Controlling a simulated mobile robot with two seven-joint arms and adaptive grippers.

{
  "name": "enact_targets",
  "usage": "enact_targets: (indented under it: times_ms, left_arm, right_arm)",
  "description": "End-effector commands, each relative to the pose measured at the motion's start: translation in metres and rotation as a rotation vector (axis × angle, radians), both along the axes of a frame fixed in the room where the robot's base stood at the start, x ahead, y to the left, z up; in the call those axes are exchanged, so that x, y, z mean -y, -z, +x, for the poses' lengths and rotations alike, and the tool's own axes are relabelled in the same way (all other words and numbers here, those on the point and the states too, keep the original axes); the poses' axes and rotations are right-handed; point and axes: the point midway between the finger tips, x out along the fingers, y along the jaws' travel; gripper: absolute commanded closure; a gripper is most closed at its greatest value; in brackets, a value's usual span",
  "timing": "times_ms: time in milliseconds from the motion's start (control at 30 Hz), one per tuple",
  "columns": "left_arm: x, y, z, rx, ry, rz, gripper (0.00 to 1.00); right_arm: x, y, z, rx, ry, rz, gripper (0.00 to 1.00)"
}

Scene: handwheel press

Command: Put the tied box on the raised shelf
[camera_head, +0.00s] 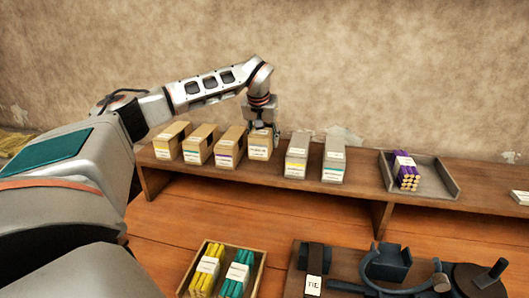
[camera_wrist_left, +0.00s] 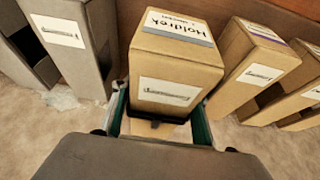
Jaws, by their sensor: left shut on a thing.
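A tan box (camera_head: 260,143) with a white front label stands upright in the row on the raised shelf (camera_head: 362,172). In the left wrist view the same box (camera_wrist_left: 178,62) shows a written label on top. No tie shows clearly on it. My left gripper (camera_head: 264,122) comes down on the box from behind and above. In the wrist view its green-lined fingers (camera_wrist_left: 158,122) are on both sides of the box's near end, shut on it. The box appears to rest on the shelf, though its underside is hidden. My right gripper is in neither view.
Tan boxes (camera_head: 230,147) stand to its left and grey boxes (camera_head: 298,156) to its right. A grey tray (camera_head: 440,185) holds purple sticks. Below are a box of yellow and green bundles (camera_head: 240,272) and a dark press (camera_head: 385,265). Shelf is bare between grey boxes and tray.

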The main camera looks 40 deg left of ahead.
Motion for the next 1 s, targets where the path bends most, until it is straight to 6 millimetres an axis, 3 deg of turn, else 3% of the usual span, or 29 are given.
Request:
enact_targets:
  times_ms: [267, 500, 867, 900, 967, 1000]
  left_arm:
    - [0.000, 0.018, 0.000, 0.001, 0.000, 0.000, 0.79]
    - [0.000, 0.047, 0.000, 0.001, 0.000, 0.000, 0.79]
    - [0.000, 0.051, 0.001, 0.002, 0.002, 0.000, 0.79]
    - [0.000, 0.052, 0.000, 0.001, 0.001, 0.000, 0.51]
    - [0.000, 0.052, 0.000, 0.001, 0.001, 0.000, 0.39]
    - [0.000, 0.052, 0.000, 0.001, 0.001, 0.000, 0.39]
  right_arm:
    - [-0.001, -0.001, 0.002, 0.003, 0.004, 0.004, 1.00]
    - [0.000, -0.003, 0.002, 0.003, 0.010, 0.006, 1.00]
    - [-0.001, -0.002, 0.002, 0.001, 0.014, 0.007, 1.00]
    - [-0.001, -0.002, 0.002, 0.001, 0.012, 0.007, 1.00]
    - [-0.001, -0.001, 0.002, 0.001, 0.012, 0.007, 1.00]
    - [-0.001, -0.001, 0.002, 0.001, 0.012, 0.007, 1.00]
